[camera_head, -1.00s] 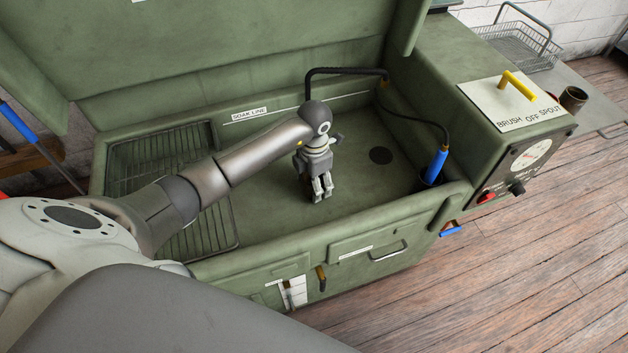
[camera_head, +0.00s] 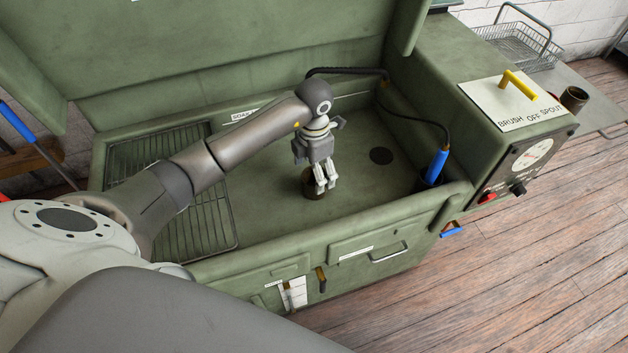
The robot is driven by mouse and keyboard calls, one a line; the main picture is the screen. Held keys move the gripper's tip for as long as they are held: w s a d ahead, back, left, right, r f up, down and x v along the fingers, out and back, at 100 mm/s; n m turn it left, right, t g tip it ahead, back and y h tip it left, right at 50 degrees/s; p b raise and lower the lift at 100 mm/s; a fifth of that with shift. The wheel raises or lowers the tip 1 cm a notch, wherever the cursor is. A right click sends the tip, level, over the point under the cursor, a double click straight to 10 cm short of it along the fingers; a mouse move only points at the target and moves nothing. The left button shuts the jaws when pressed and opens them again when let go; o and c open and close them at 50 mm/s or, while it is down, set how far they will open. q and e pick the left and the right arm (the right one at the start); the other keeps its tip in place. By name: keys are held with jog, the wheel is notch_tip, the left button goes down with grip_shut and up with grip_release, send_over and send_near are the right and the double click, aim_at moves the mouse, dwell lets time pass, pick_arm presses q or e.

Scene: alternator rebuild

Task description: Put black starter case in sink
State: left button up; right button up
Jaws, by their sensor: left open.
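The green sink (camera_head: 352,207) is a wide basin with its lid raised behind it. A dark, short, round piece (camera_head: 313,189), which looks like the black starter case, stands on the sink floor near the middle. My left gripper (camera_head: 325,187) is open, pointing down just above this piece and hiding part of it. I cannot tell whether the fingertips still touch it. My right gripper is not in view.
A wire rack (camera_head: 202,225) covers the sink's left part. A black spout (camera_head: 345,71) and a blue-handled brush (camera_head: 436,166) on a hose are at the right. A control box (camera_head: 522,160) stands further right. The floor around the drain (camera_head: 381,155) is clear.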

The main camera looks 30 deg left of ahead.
pick_arm(q)
notch_tip(320, 180, up, 7)
jog(key=shift+b, duration=0.4)
